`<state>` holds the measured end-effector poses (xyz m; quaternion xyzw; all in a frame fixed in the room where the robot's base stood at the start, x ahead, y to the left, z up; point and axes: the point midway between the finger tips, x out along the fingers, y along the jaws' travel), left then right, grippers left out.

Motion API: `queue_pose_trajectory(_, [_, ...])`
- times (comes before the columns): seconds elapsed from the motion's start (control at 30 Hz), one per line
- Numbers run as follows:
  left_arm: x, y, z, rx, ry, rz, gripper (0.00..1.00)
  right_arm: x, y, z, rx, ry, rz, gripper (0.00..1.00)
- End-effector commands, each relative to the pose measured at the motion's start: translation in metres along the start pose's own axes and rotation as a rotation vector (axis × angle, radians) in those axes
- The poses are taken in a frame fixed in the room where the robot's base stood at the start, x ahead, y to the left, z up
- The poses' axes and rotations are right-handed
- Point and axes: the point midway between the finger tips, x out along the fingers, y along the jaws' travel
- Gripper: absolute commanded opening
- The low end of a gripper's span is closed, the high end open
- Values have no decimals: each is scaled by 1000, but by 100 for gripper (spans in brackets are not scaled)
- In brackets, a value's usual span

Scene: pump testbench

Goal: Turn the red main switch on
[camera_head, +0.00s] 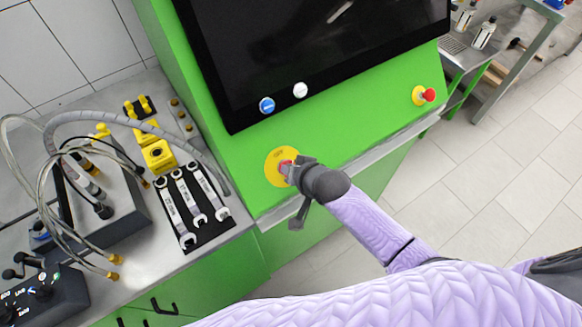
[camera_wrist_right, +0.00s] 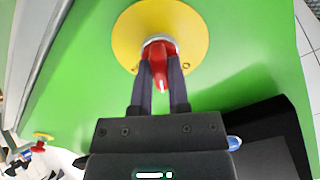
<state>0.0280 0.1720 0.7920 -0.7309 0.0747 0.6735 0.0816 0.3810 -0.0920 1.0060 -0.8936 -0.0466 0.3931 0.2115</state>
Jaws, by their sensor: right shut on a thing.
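The red main switch (camera_wrist_right: 158,62) sits on a round yellow plate (camera_wrist_right: 188,22) on the green panel. In the head view the yellow plate (camera_head: 274,168) is at the panel's lower left, and the red switch (camera_head: 285,168) is partly hidden by my right gripper (camera_head: 291,172). In the right wrist view the two dark fingers of my right gripper (camera_wrist_right: 160,76) stand on either side of the red handle and are shut on it. The handle lies along the direction of the fingers in that view. My left gripper is not in view.
A red emergency button (camera_head: 428,95) on a yellow base is at the panel's right. A blue button (camera_head: 267,105) and a white button (camera_head: 300,90) sit below the black screen (camera_head: 310,50). Wrenches (camera_head: 190,205) and hoses (camera_head: 60,150) lie on the left bench.

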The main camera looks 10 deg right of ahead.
Motion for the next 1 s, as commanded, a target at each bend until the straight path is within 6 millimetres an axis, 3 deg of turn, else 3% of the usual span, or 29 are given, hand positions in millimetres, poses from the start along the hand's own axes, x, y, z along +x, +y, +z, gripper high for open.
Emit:
queue_pose_trajectory(0.13, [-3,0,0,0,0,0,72,-1,-1,-2,30,3,-1,0])
queue_pose_trajectory(0.4, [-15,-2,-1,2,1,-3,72,-1,-1,-2,274,2,-1,0])
queue_pose_trajectory(0.77, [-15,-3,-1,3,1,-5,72,0,0,-1,313,2,-1,0])
queue_pose_trajectory(1.0, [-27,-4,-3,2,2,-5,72,-1,-1,-2,546,2,-1,0])
